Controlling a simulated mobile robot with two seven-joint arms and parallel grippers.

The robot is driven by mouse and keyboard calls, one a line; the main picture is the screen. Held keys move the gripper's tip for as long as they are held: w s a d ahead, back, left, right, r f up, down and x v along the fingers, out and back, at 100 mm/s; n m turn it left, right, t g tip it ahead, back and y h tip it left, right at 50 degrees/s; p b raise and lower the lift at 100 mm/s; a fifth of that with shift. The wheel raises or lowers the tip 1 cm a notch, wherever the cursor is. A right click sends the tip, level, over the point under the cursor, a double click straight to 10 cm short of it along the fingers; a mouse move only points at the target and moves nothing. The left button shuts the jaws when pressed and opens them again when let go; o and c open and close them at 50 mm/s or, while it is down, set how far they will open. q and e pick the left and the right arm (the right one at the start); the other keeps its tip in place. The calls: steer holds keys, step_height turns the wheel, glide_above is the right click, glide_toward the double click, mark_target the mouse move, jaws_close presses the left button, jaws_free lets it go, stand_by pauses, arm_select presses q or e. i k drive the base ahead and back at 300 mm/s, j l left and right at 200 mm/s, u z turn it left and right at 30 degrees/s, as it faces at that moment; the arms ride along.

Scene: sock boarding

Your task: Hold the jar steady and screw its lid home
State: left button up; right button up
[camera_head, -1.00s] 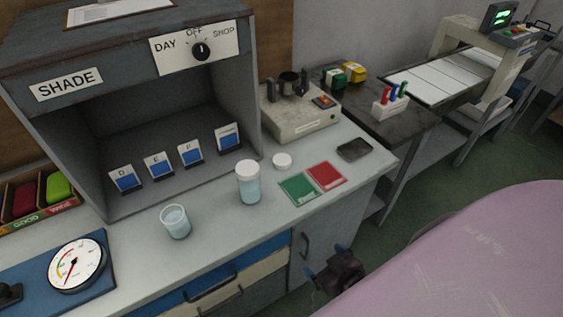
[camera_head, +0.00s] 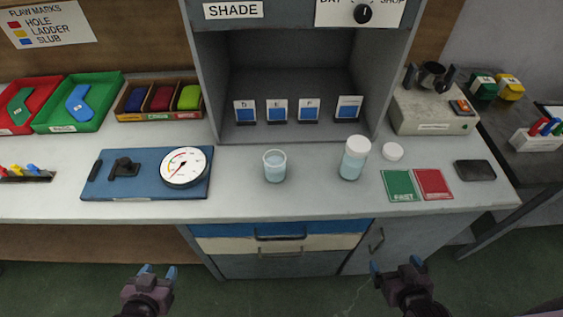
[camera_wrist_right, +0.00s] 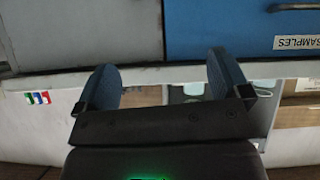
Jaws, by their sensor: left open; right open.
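A clear jar (camera_head: 353,164) of pale blue liquid stands upright on the bench with a white lid (camera_head: 357,144) on top; I cannot tell how tightly it sits. A loose white lid (camera_head: 392,151) lies flat to its right. An open clear cup (camera_head: 275,167) of similar liquid stands to its left. My left gripper (camera_head: 158,272) is open and empty, low in front of the bench. My right gripper (camera_head: 398,267) is open and empty, also in front of the bench and apart from the jar. Its two blue-tipped fingers show in the right wrist view (camera_wrist_right: 164,86).
Behind the jar is the shade booth (camera_head: 300,85) with several cards. A blue board with a dial gauge (camera_head: 183,167) lies left. Green (camera_head: 400,186) and red (camera_head: 433,183) cards and a dark phone-like slab (camera_head: 475,170) lie right.

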mark_target(275, 165)
steer(key=k+l, duration=0.1)
steer(key=l, duration=0.45)
steer(key=k+l, duration=0.1)
steer(key=l, duration=1)
steer(key=k+l, duration=0.15)
steer(key=l, duration=0.4)
steer(key=k+l, duration=0.1)
steer(key=l, duration=0.45)
steer(key=k+l, duration=0.1)
steer(key=l, duration=0.45)
steer(key=l+u, duration=0.1)
steer(key=u, duration=1.55)
